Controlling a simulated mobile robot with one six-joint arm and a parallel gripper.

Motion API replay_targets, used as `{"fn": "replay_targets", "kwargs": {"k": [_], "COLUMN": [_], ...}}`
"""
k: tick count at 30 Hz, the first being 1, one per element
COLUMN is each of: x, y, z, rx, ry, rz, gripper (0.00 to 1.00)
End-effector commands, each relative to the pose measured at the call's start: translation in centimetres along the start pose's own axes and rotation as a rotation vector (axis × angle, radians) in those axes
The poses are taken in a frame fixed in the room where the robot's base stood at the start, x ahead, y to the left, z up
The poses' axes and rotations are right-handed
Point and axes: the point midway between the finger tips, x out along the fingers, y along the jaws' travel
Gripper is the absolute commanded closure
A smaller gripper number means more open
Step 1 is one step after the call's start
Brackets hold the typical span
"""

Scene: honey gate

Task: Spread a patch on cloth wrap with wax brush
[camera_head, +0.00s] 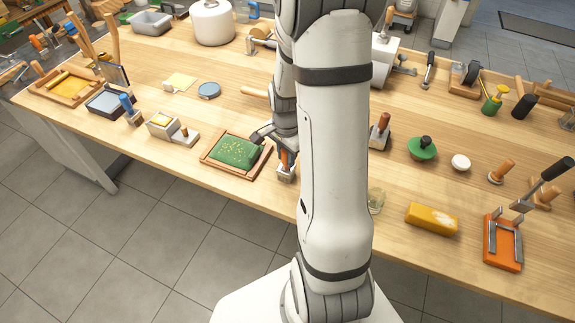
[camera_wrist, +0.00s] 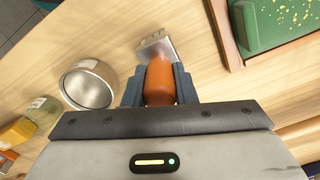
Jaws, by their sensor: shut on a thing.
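My gripper (camera_wrist: 158,88) is shut on an orange-handled tool (camera_wrist: 160,80) with a flat metal head. I cannot tell whether this tool is the wax brush; no bristles show. In the head view the tool (camera_head: 284,160) is beside the right edge of a wooden frame, and its head is at or close to the tabletop. The frame holds a green panel with yellow flecks (camera_head: 237,150), which looks like the cloth wrap. The panel also shows at the upper right of the wrist view (camera_wrist: 270,22). My arm hides part of the bench.
A silver cup (camera_wrist: 90,85) and a glass jar (camera_head: 376,200) stand near the tool. A yellow block (camera_head: 432,218) and an orange fixture (camera_head: 502,242) lie to the right. A grey block with a yellow top (camera_head: 162,122) stands left of the frame. The bench's front edge is close.

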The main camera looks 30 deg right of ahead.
Motion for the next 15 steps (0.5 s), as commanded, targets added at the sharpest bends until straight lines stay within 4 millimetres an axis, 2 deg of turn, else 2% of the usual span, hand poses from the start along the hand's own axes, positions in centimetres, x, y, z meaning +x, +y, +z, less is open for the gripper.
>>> {"fn": "replay_targets", "kwargs": {"k": [15], "x": [-3.6], "y": [0.0], "z": [0.0], "rx": [0.000], "ry": [0.000], "rz": [0.000], "gripper": [1.00]}}
